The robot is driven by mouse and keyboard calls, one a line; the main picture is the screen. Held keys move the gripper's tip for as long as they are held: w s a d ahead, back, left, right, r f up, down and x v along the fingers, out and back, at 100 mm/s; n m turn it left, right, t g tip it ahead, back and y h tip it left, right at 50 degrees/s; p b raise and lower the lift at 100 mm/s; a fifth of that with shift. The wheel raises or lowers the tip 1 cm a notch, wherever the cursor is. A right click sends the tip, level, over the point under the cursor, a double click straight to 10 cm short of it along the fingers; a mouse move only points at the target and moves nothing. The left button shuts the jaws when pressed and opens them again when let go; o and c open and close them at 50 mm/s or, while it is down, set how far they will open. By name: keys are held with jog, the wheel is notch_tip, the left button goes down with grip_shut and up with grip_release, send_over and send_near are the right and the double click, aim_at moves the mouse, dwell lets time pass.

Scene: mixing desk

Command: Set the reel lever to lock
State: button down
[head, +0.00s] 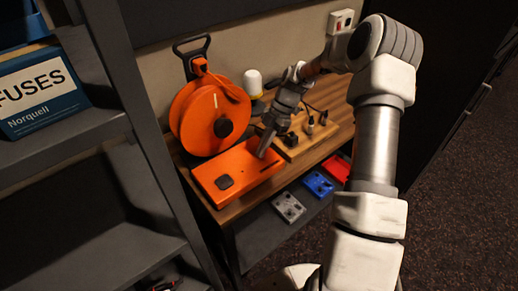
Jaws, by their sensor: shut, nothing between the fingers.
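The orange reel (200,124) stands upright at the back of the wooden bench, with a black hub knob (223,127) and a black carrying handle (191,46) on top. An orange arm-like piece (226,86) slants down across its upper right; I cannot tell whether this is the lever, and no lock marking is readable. My gripper (263,154) is shut and empty, pointing down at the box's right end, right of the reel. I cannot tell whether it touches the box.
A wooden board with small dark fittings (308,138) lies right of my gripper. A white-capped item (253,82) stands behind. A lower shelf holds grey (288,207), blue (318,183) and red (337,168) parts. A dark shelving unit (75,130) with a fuses box (40,90) stands left.

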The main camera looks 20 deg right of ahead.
jog(key=shift+r, duration=0.1)
jog(key=shift+r+p, duration=0.45)
jog(key=shift+r, duration=0.25)
